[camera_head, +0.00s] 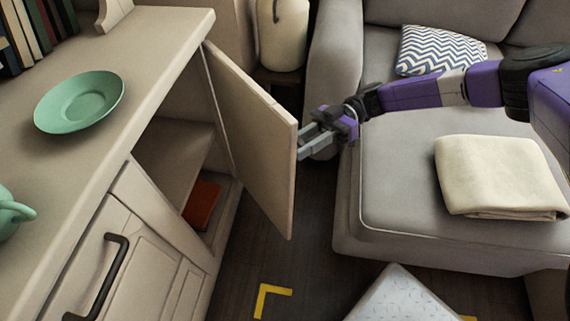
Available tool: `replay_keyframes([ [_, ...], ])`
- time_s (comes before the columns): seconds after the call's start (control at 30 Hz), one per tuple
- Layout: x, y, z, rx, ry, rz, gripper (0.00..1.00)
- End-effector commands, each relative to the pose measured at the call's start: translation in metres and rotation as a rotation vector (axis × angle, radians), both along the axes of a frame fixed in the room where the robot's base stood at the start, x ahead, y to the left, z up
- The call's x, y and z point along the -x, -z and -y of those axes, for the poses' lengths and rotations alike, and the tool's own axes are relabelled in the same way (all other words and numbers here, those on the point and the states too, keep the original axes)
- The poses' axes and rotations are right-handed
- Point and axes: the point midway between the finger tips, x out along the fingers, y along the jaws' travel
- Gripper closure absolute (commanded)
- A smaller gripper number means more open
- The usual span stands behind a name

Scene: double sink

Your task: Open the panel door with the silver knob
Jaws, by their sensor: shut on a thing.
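The panel door (255,135) is a pale beige cabinet door. It stands swung wide open from the cabinet (150,235), its inner face towards me and its free edge out over the floor. My gripper (304,144) is at the outer side of the door near that free edge, reaching in from the right. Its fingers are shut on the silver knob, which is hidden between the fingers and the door.
The open cabinet shows a shelf (172,160) and a red-brown item (201,204) low inside. A green plate (80,101) sits on the counter. A grey sofa (450,190) with a folded cream blanket (497,176) lies right. Dark floor is clear below the door.

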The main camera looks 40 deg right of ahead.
Motion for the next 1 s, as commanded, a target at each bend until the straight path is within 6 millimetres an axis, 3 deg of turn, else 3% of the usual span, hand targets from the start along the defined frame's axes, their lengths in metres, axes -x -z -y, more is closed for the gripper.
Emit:
replay_keyframes([
  [0.03, -0.001, 0.007, 0.007, 0.004, -0.018, 0.002, 1.00],
  [0.3, -0.002, 0.003, 0.027, 0.002, -0.086, 0.000, 1.00],
  [0.83, -0.002, 0.001, 0.032, 0.000, -0.103, -0.001, 1.00],
  [0.87, -0.002, 0.001, 0.032, 0.001, -0.103, -0.001, 0.67],
  [0.93, -0.002, 0.001, 0.032, 0.000, -0.103, -0.001, 0.53],
  [1.0, -0.002, 0.001, 0.032, 0.000, -0.103, -0.001, 0.49],
])
